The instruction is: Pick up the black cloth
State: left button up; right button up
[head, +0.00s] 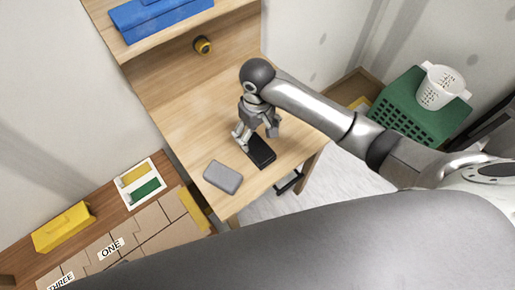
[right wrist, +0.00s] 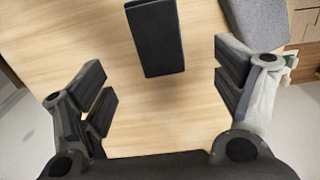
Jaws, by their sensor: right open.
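The black cloth (head: 261,152) is a dark folded rectangle lying on the wooden table. It also shows in the right wrist view (right wrist: 156,40) at the top middle, its upper end cut off by the frame. My right gripper (head: 257,136) is above the table beside the cloth, partly overlapping it in the head view. In the right wrist view the right gripper (right wrist: 165,90) has its fingers wide apart, with bare table between them and the cloth ahead. It holds nothing. My left gripper is not in view.
A grey block (head: 222,177) lies left of the cloth, near the table's front edge; the table (head: 188,85) is mostly bare behind. A yellow and black round item (head: 203,45) is at the back. A green crate (head: 405,108) with a white basket (head: 441,88) stands right.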

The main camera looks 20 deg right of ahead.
aim_at(260, 149)
notch_tip(260, 149, down, 5)
jog(key=shift+f, duration=0.15)
jog(key=f, duration=0.1)
jog(key=f+p, duration=0.1)
jog(key=f, duration=0.2)
jog(key=shift+s+d, duration=0.3)
jog(key=shift+s, duration=0.1)
jog(key=shift+f, duration=0.7)
jog(key=shift+c, duration=0.4)
jog(key=c, duration=1)
